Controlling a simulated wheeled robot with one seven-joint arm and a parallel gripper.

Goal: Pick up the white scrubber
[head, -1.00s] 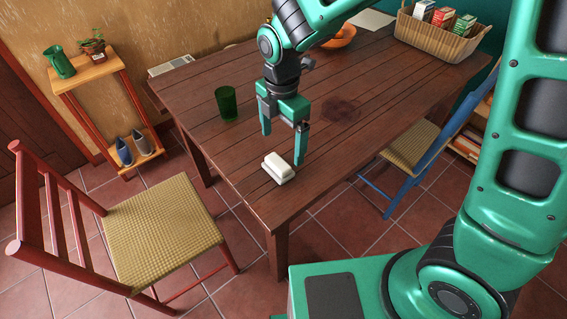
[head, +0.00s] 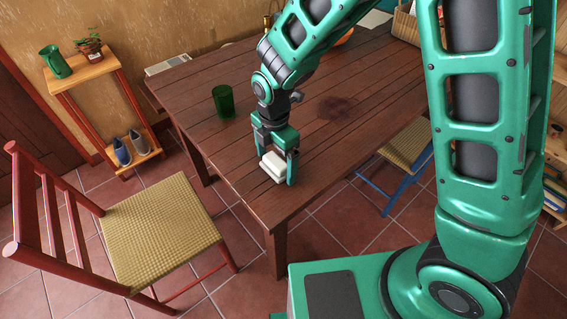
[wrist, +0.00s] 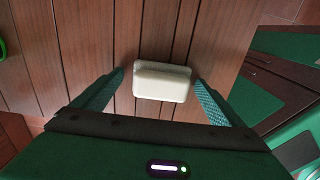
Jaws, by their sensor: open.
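The white scrubber (head: 273,167) is a small pale block lying near the front corner of the brown wooden table (head: 240,185). In the wrist view the scrubber (wrist: 162,82) lies crosswise between the fingertips, with a small gap on each side. My gripper (head: 277,170) is open and low over the table, pointing down, with its fingers around the scrubber's two ends. In the wrist view my gripper (wrist: 160,80) shows both teal fingers spread apart, holding nothing.
A green cup (head: 224,102) stands on the table to the left, behind the gripper. A basket (head: 405,24) is at the far right, partly hidden by my arm. A red chair (head: 155,230) and a blue chair (head: 405,150) flank the table. The table's front edge is close.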

